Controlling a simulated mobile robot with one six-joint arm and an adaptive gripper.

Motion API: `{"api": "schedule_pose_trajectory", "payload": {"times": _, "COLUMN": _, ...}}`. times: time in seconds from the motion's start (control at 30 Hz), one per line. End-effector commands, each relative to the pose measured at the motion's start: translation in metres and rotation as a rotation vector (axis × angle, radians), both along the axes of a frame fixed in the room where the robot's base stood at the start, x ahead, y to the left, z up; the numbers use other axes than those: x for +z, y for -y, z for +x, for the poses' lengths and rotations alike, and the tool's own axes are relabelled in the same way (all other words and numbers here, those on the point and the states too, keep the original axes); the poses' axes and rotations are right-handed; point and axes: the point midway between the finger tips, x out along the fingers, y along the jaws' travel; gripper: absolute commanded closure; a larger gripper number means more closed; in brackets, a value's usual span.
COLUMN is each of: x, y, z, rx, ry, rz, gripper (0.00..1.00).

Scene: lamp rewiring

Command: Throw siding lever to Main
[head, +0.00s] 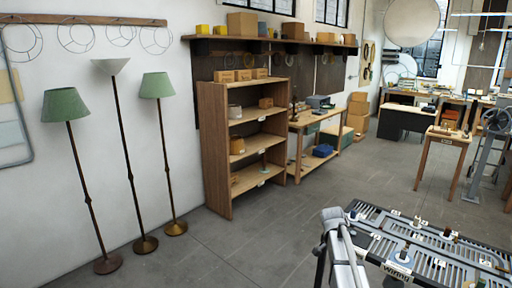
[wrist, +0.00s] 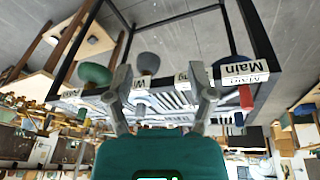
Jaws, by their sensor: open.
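In the wrist view, which looks tilted or inverted, my gripper (wrist: 163,85) is open with nothing between its two grey fingers. Beyond it is a dark-framed rack with white labels. Several knobbed handles show along this rack: a green knob (wrist: 95,74), a grey knob (wrist: 147,63), and a red handle (wrist: 246,97) close to a blue one (wrist: 227,72). The fingers partly cover the other labels. I cannot tell which handle is the siding lever.
In the head view, a slotted panel (head: 384,247) labelled "wiring" stands at the lower right. Floor lamps, including a green-shaded one (head: 65,106), line the left wall. A wooden shelf unit (head: 214,150) stands centrally. The grey floor (head: 255,240) before it is clear.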

Motion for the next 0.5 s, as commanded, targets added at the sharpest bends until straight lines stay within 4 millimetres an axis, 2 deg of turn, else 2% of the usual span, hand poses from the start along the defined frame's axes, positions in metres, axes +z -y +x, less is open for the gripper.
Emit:
{"api": "schedule_pose_trajectory", "payload": {"times": 0.03, "x": -0.012, "y": -0.013, "z": -0.022, "rx": 0.063, "ry": -0.017, "rz": 0.016, "gripper": 0.29}}
{"api": "schedule_pose_trajectory", "payload": {"times": 0.3, "x": -0.05, "y": -0.072, "z": -0.106, "rx": 0.48, "ry": -0.107, "rz": 0.113, "gripper": 0.29}}
{"api": "schedule_pose_trajectory", "payload": {"times": 0.5, "x": -0.074, "y": -0.11, "z": -0.166, "rx": 0.788, "ry": -0.151, "rz": 0.18, "gripper": 0.29}}
